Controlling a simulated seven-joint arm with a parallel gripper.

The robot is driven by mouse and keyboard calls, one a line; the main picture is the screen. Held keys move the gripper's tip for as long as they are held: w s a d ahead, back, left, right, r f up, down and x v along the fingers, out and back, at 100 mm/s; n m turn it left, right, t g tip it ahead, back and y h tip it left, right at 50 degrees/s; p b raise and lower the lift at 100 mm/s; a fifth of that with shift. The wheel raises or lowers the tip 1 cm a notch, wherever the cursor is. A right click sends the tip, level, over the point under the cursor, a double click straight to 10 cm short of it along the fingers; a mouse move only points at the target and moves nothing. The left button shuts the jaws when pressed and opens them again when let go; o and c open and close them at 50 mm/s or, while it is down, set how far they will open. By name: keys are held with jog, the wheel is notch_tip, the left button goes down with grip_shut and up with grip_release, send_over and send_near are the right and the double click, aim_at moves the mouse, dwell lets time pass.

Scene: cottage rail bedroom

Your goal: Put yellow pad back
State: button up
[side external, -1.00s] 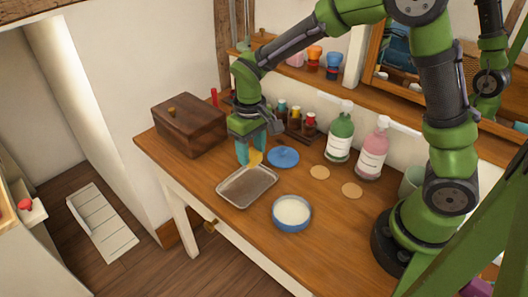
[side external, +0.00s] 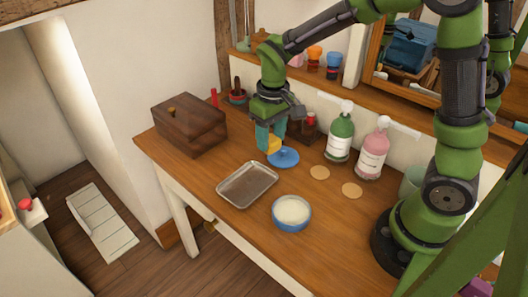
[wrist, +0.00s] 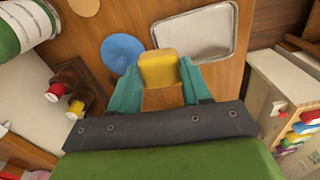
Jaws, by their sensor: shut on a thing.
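The yellow pad (side external: 273,145) is held between the teal fingers of my gripper (side external: 270,138). In the wrist view the pad (wrist: 158,68) sits between the two fingertips of my gripper (wrist: 160,82). It is above the table, just left of the blue disc (side external: 284,157), partly overlapping it in the side view. The disc also shows in the wrist view (wrist: 121,52). The metal tray (side external: 247,201) lies empty in front and to the left of my gripper. A blue bowl with white contents (side external: 292,226) stands to the right of the tray.
A dark wooden box (side external: 188,137) stands at the left. A green bottle (side external: 340,138) and a pink bottle (side external: 372,158) stand near the wall, with two cork discs (side external: 320,172) in front. A rack of spools (wrist: 64,97) is behind my gripper.

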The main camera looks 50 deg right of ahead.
jog(key=shift+n, duration=0.4)
jog(key=s+d+f, duration=0.1)
jog(key=s+f, duration=0.1)
jog(key=s+d+f, duration=0.1)
jog(key=s, duration=0.2)
jog(key=s+d+f, duration=0.2)
jog(key=shift+s+d+f, duration=0.1)
jog(key=shift+s+f, duration=0.1)
jog(key=shift+f, duration=2.15)
jog(key=shift+f, duration=0.15)
jog(key=o, duration=0.9)
jog(key=shift+w, duration=0.1)
jog(key=shift+o, duration=0.2)
